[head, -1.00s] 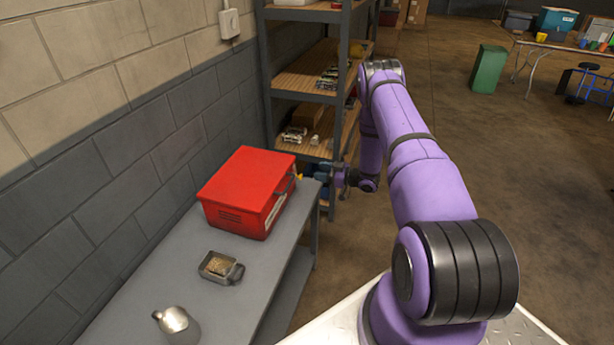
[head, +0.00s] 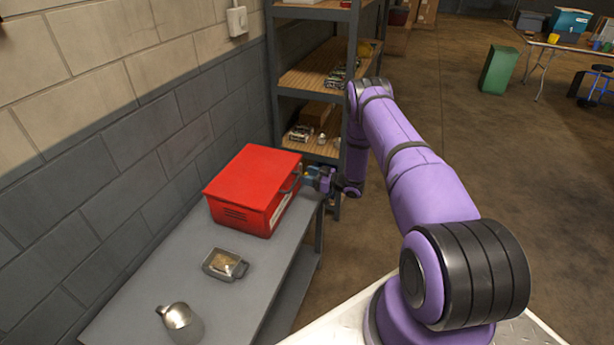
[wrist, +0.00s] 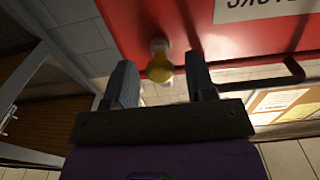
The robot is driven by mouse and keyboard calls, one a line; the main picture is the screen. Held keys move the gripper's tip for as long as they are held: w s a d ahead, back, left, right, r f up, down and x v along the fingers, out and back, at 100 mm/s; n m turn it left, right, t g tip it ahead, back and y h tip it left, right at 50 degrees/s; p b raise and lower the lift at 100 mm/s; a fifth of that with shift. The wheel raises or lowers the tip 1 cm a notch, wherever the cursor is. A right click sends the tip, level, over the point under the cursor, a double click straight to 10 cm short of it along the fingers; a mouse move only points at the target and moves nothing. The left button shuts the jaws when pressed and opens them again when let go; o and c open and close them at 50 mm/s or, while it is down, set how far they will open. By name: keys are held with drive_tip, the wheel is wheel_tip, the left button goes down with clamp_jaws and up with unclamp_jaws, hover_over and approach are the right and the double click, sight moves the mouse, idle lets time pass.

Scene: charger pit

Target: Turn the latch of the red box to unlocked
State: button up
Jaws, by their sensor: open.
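The red box (head: 252,188) stands on the grey bench, with its front face turned right toward my gripper. My gripper (head: 303,178) is close to that face, near its far end. In the wrist view the red face (wrist: 120,22) fills the top. A yellow knob on a pale base (wrist: 160,66), apparently the latch, sticks out from its edge. My open gripper (wrist: 160,82) has one finger on each side of the knob, with gaps visible. I cannot tell how the latch is set.
A black handle (wrist: 265,80) and a white label (wrist: 262,8) are on the box face right of the knob. The grey bench (head: 150,278) also holds a metal tin (head: 224,264) and a metal jug (head: 180,322). A shelf rack (head: 277,110) stands just behind my gripper.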

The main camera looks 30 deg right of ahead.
drive_tip(key=shift+w+a, duration=0.3)
drive_tip(key=shift+w, duration=0.1)
drive_tip(key=c, duration=0.9)
